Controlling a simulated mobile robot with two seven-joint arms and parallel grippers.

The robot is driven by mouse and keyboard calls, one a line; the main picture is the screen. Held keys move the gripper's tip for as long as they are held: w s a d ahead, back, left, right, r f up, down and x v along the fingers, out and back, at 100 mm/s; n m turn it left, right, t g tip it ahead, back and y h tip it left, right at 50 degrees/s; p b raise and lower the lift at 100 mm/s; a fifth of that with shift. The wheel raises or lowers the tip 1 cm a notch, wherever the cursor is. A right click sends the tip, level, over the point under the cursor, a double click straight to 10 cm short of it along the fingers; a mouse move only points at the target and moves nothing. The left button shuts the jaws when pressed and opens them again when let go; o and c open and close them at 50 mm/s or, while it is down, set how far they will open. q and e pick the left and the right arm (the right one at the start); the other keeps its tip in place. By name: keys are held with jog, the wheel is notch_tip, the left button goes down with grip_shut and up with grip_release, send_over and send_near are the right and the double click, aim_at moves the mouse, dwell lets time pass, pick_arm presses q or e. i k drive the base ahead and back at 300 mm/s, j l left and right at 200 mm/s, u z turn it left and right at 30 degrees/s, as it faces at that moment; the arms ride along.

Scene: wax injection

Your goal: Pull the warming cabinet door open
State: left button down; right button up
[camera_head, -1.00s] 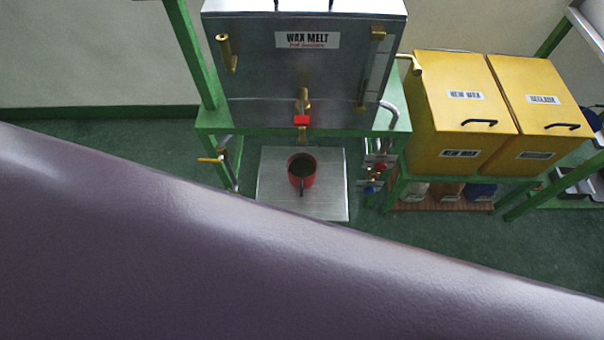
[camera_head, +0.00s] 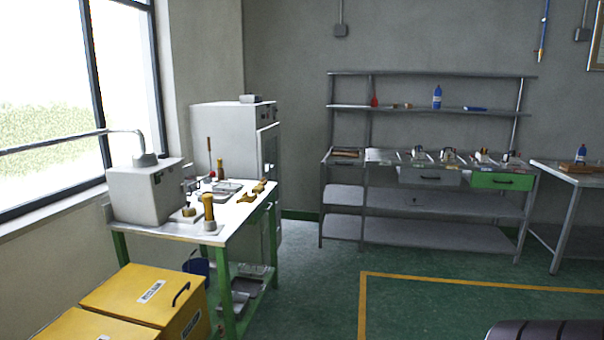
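A tall pale cabinet (camera_head: 222,122), which looks like the warming cabinet, stands in the back left corner behind the green-legged bench. Its front faces right and shows at a steep angle. The lower part of the cabinet is largely hidden by the bench. I cannot make out the handle clearly. Neither of my grippers is in view.
A green-legged bench (camera_head: 238,222) with tools stands before the cabinet. Yellow bins (camera_head: 130,293) are at the lower left. A grey shelf unit (camera_head: 430,204) lines the back wall, and a table (camera_head: 570,176) is at right. Green floor (camera_head: 320,275) is clear between.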

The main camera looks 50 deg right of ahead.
aim_at(263, 135)
jog(key=l+z, duration=0.1)
jog(key=z, duration=1.45)
jog(key=i+z, duration=0.45)
jog(key=i, duration=1.95)
jog(key=i+l+u, duration=0.15)
jog(key=i+u, duration=0.2)
jog(key=i, duration=0.2)
jog(key=i+l+u, duration=0.35)
jog(key=i, duration=0.15)
jog(key=i+l+u, duration=0.2)
jog(key=u, duration=0.2)
jog(key=i+l+u, duration=0.25)
jog(key=u, duration=0.2)
jog(key=i+l+u, duration=0.4)
jog(key=l+u, duration=0.4)
